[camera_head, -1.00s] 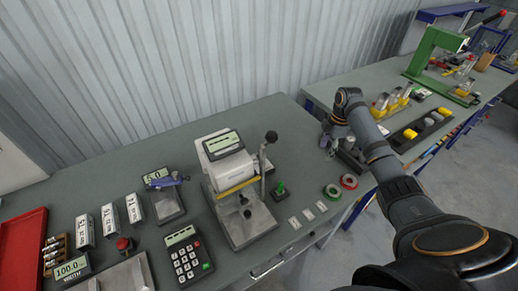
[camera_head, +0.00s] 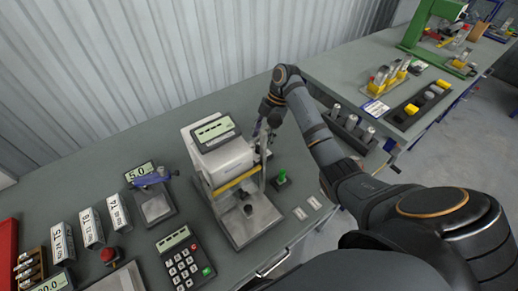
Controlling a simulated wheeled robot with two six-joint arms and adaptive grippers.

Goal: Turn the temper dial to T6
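A white bench tester (camera_head: 222,158) with a display on top and a yellow stripe stands on the grey table. I cannot make out a dial marked with tempers; one may be on the tester's right side, behind my gripper. My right arm reaches in from the lower right. Its gripper (camera_head: 262,138) is at the tester's right side, close to the upright lever post (camera_head: 263,165). The lever's black knob is hidden or merges with the gripper. The fingers are too small and dark to tell open from shut, or touching from apart. My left gripper is not in view.
A green switch (camera_head: 282,179) sits right of the tester. A keypad (camera_head: 184,262), a small scale (camera_head: 155,203) and white labelled boxes (camera_head: 90,228) stand to the left. A dark rack with grey cylinders (camera_head: 350,127) is beyond my forearm. Table behind the tester is clear.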

